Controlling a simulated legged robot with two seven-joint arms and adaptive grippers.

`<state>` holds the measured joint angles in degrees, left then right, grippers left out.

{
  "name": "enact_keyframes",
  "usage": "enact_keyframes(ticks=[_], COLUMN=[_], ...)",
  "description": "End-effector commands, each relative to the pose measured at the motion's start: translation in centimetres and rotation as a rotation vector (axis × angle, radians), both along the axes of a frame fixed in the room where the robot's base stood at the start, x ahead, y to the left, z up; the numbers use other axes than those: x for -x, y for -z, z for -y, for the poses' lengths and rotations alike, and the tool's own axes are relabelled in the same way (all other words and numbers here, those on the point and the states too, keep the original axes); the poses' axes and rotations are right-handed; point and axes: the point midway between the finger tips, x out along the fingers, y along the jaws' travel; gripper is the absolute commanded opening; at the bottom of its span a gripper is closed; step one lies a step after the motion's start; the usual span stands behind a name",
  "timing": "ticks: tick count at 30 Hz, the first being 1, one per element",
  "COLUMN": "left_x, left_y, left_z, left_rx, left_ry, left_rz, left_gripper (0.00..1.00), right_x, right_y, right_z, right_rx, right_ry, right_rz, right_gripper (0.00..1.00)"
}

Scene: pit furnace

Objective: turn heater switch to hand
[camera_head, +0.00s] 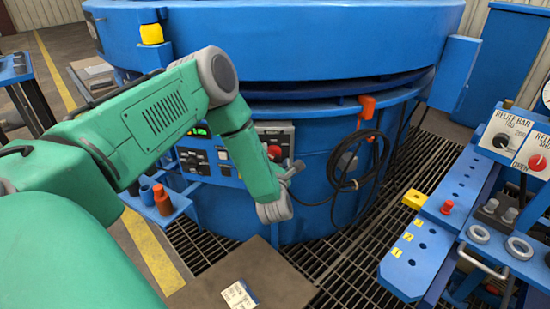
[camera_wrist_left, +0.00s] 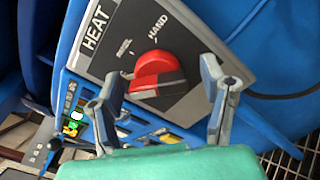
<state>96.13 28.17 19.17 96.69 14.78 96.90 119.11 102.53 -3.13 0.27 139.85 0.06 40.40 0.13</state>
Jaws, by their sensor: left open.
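The heater switch is a red rotary knob (camera_head: 274,151) on a grey plate on the blue furnace's control panel. In the left wrist view the knob (camera_wrist_left: 155,74) sits under the words HEAT and HAND, with a smaller, blurred label to its left. I cannot tell for sure which label it points at. My left gripper (camera_head: 290,172) is just in front of the panel in the head view, below and right of the knob. In the left wrist view its two fingers (camera_wrist_left: 163,72) are spread, one to each side of the knob, with nothing held. My right gripper is not in view.
A black cable (camera_head: 350,165) and an orange handle (camera_head: 366,106) hang right of the panel. A small shelf (camera_head: 165,208) with cups juts out at left. A brown box (camera_head: 262,278) stands below.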

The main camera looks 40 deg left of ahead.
Motion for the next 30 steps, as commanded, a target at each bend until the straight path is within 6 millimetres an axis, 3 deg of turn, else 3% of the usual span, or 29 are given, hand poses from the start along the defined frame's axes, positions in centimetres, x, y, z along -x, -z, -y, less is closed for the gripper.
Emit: enact_keyframes(ticks=[3, 7, 8, 20, 30], left_x=[0.04, 0.05, 0.05, 0.05, 0.12], left_y=[0.1, 0.12, 0.13, 0.24, 0.29], left_z=[-0.16, -0.16, -0.15, -0.18, -0.16], left_rx=[0.001, 0.002, 0.002, -0.036, -0.212], left_ry=[-0.001, -0.001, -0.001, -0.002, -0.001], left_rz=[0.0, 0.0, 0.0, -0.038, -0.201], left_gripper=[0.66, 0.2, 0.15, 0.15, 0.15], right_x=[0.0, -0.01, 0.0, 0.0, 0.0], right_y=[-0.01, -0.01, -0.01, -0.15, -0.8], right_z=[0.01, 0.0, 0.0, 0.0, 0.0], right_rx=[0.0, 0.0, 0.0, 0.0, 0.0], right_ry=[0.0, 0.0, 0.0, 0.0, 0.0], right_rz=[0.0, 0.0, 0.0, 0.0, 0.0], right_gripper=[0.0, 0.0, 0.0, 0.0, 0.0])
